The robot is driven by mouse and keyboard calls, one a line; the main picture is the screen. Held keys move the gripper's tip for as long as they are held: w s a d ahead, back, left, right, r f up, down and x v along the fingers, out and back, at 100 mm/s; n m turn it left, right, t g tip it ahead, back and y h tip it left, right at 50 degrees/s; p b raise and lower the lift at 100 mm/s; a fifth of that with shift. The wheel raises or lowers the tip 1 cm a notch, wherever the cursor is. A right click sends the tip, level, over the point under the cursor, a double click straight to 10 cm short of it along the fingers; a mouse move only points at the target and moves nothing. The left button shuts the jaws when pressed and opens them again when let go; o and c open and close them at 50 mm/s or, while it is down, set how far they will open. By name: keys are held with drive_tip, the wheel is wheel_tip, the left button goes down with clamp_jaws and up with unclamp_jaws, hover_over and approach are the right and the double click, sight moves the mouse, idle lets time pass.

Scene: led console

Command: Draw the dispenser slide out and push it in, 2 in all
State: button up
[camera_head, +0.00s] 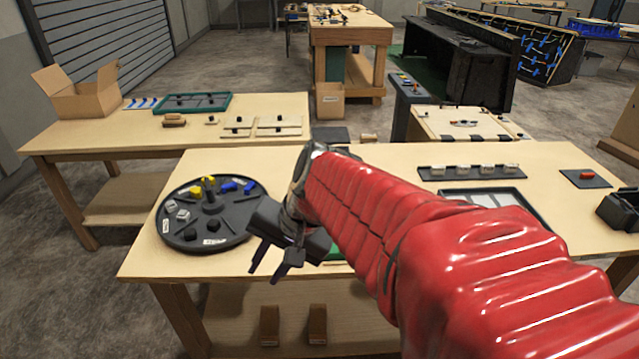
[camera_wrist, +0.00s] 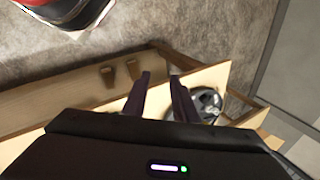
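My gripper (camera_head: 268,268) hangs off the front edge of the near table, just right of the round dark tray. Its two dark fingers are apart with nothing between them, also in the wrist view (camera_wrist: 160,78). I cannot pick out the dispenser slide with certainty. A black box-like unit (camera_head: 620,208) stands at the right edge of the head view, partly cut off, and I cannot tell whether it is the dispenser. A green piece (camera_head: 335,252) shows partly behind my gripper and red arm, which hide much of the table's middle.
The round dark tray (camera_head: 178,238) with yellow, blue, grey and black pieces is on the near table (camera_head: 140,268). A strip with several white blocks (camera_head: 430,174), a framed panel (camera_head: 509,197) and a pad with a red piece (camera_head: 570,179) are at the right. Two brown brackets stand below.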

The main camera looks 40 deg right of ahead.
drive_tip(key=w+d+f+m+t, duration=0.1)
drive_tip(key=d+m+t, duration=0.2)
drive_tip(key=d+m, duration=0.5)
drive_tip(key=w+d+f+m+t, duration=0.2)
drive_tip(key=d+m, duration=0.6)
drive_tip(key=d, duration=0.8)
drive_tip(key=w+d+f+m+t, duration=0.1)
drive_tip(key=d+m+t, duration=0.3)
drive_tip(key=d, duration=0.9)
drive_tip(key=f+m, duration=0.1)
drive_tip(key=m, duration=0.2)
drive_tip(key=shift+w+m+h, duration=0.3)
drive_tip(key=shift+w+m, duration=0.1)
drive_tip(key=x, duration=1.3)
drive_tip(key=shift+w, duration=0.4)
drive_tip(key=shift+c, duration=0.5)
